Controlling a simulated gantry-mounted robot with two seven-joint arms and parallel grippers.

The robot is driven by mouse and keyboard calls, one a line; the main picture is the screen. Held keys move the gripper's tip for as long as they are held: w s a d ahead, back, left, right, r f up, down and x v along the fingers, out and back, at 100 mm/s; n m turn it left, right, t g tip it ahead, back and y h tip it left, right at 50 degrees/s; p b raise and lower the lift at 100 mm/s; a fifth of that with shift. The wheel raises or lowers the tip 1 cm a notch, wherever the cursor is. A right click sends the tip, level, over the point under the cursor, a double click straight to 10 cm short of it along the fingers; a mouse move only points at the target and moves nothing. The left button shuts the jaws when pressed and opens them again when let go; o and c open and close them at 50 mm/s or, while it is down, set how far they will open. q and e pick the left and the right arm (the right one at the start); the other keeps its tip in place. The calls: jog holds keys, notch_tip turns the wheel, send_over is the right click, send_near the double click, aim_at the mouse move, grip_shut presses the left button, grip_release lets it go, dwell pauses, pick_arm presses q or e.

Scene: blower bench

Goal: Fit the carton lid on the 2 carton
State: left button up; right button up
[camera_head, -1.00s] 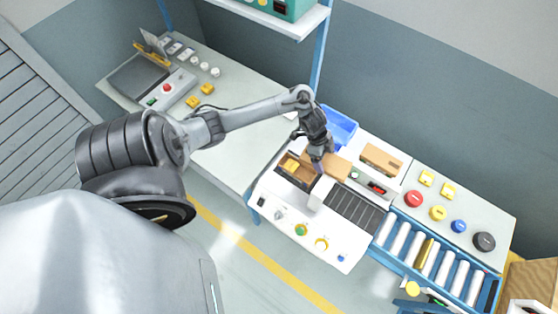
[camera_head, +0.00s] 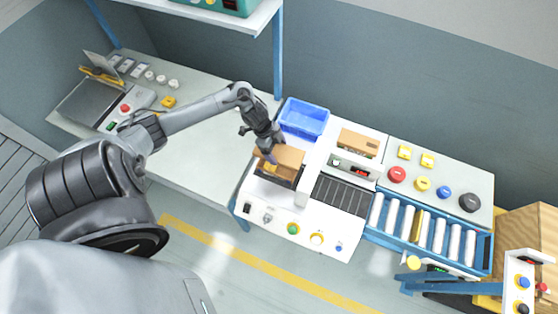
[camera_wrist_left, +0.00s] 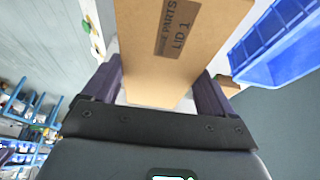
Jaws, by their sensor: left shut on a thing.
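My left gripper (camera_head: 268,153) is shut on a flat brown cardboard lid (camera_head: 288,157). In the left wrist view the lid (camera_wrist_left: 175,45) lies between the two fingers and carries a printed label that reads "PARTS" and "LID 1". In the head view the lid is over the back of an open brown carton (camera_head: 272,178) on the white machine. The carton's front part shows beneath it; the rest is hidden by lid and gripper. I cannot tell whether lid and carton touch. My right gripper is not in view.
Another brown cardboard piece (camera_head: 358,143) lies on the machine's back right. A blue bin (camera_head: 304,118) stands behind the carton. A dark roller belt (camera_head: 341,194) and a blue-framed roller conveyor (camera_head: 424,230) lie to the right. The table at the left has free room.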

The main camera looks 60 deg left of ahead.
pick_arm(q)
jog(key=shift+a+f+b, duration=0.2)
jog(key=shift+f+b, duration=0.05)
jog(key=shift+f, duration=0.25)
jog(key=shift+a+f+b, duration=0.15)
jog(key=shift+f+b, duration=0.05)
jog(key=shift+f, duration=0.3)
send_over(275, 167)
notch_tip(275, 167, down, 6)
jog(key=shift+w+f, duration=0.15)
jog(key=shift+f, duration=0.1)
jog(key=shift+f+b, duration=0.45)
jog(key=shift+f, duration=1.3)
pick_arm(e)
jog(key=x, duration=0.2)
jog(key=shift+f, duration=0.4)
pick_arm(q)
jog(key=shift+f+b, duration=0.45)
jog(key=shift+f, duration=0.15)
jog(key=o, duration=0.9)
jog(key=shift+r, duration=0.1)
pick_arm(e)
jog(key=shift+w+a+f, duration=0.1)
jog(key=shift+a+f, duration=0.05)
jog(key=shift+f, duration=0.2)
pick_arm(q)
jog(key=shift+r, duration=0.1)
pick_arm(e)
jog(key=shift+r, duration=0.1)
